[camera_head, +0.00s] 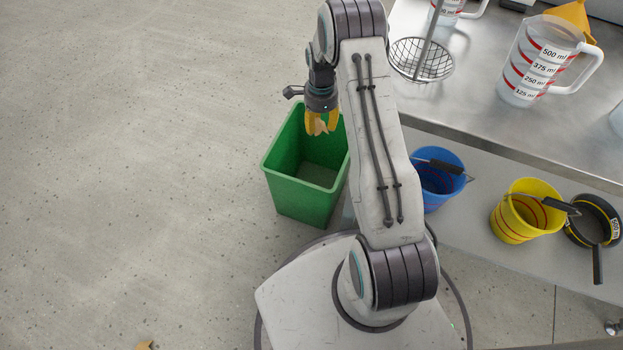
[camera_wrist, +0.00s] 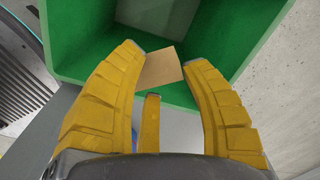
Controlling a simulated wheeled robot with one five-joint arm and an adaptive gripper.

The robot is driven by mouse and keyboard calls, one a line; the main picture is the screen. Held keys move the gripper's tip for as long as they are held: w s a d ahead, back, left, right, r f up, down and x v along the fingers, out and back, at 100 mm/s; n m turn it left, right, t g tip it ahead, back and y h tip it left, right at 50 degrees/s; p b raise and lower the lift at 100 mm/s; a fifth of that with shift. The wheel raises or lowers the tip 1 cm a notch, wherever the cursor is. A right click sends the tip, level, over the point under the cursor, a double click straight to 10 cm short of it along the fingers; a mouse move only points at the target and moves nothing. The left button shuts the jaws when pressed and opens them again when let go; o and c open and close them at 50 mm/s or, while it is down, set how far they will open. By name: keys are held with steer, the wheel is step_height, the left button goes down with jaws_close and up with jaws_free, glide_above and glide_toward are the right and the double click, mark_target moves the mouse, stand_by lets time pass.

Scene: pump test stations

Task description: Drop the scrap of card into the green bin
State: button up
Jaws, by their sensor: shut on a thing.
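The scrap of card (camera_wrist: 162,68) is a small flat tan piece held between the tips of my gripper's yellow fingers. My gripper (camera_head: 320,122) is shut on the card and hangs over the green bin (camera_head: 306,192). In the wrist view my gripper (camera_wrist: 163,72) points down into the bin, and the card shows against the green inside of the bin (camera_wrist: 82,56). The card (camera_head: 320,127) shows only as a small pale patch in the head view. My arm hides part of the bin's right side.
A steel bench (camera_head: 470,105) at the right carries a measuring jug (camera_head: 540,62) and a wire basket (camera_head: 421,60). A blue bucket (camera_head: 437,180), a yellow bucket (camera_head: 527,210) and a dark pan (camera_head: 592,222) stand on its lower shelf. The floor at the left is mostly clear.

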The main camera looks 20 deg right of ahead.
steer(key=shift+f, duration=0.6)
steer(key=o, duration=0.8)
steer(key=shift+r, duration=0.2)
step_height(320, 180, up, 12)
steer(key=shift+f, duration=0.15)
stand_by(0.4)
